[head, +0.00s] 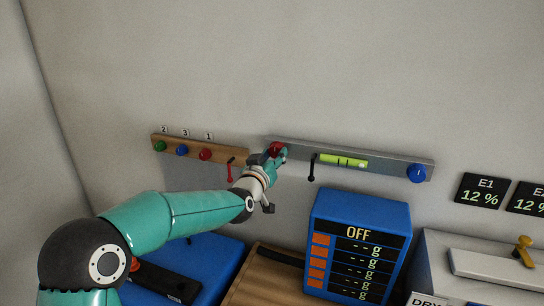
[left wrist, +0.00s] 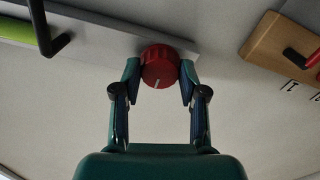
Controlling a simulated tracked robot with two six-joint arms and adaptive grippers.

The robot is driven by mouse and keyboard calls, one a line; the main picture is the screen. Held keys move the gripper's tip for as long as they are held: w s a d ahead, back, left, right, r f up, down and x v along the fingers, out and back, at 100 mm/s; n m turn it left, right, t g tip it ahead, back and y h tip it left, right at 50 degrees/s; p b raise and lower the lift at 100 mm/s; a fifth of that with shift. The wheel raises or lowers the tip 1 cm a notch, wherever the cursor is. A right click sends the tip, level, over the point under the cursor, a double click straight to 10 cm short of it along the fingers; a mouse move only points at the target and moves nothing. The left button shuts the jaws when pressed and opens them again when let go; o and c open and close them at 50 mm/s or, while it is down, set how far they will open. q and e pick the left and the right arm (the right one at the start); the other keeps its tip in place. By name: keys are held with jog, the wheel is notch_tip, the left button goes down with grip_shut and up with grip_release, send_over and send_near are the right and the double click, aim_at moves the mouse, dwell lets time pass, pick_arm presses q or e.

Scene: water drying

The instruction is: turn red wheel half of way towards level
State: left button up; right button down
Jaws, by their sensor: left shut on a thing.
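The red wheel (left wrist: 158,67) is a ribbed knob with a pale mark, on the left end of a grey wall bar (head: 385,166). In the head view the red wheel (head: 276,148) is mostly covered by my left gripper (head: 277,153). In the left wrist view my left gripper (left wrist: 159,75) has one finger on each side of the wheel and is shut on it. The level (head: 344,160) is a yellow-green vial on the same bar, also seen at the left of the wrist view (left wrist: 20,34). My right gripper is not in view.
A blue wheel (head: 416,173) is at the bar's right end. A black hook (head: 312,168) hangs beside the level. A wooden rail (head: 218,154) with green, blue and red knobs is to the left. A blue box reading OFF (head: 313,225) stands below the bar.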

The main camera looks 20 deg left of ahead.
pick_arm(q)
jog(key=shift+f+n+b, duration=0.15)
jog(key=shift+n+b, duration=0.25)
jog(key=shift+b, duration=0.5)
jog(key=n+b, duration=0.4)
jog(key=b, duration=0.2)
jog(key=shift+f+n, duration=0.1)
jog(key=shift+n, duration=0.2)
jog(key=shift+n+b, duration=0.8)
jog(key=shift+n, duration=0.1)
jog(key=n+b, duration=0.1)
jog(key=n, duration=0.1)
jog(key=shift+n+b, duration=0.3)
jog(key=shift+n, duration=0.1)
jog(key=n+b, duration=0.1)
jog(key=n, duration=0.1)
jog(key=shift+n, duration=0.4)
jog(key=n+b, duration=0.1)
jog(key=n, duration=0.2)
jog(key=shift+n+b, duration=0.6)
jog(key=shift+n, duration=1.4)
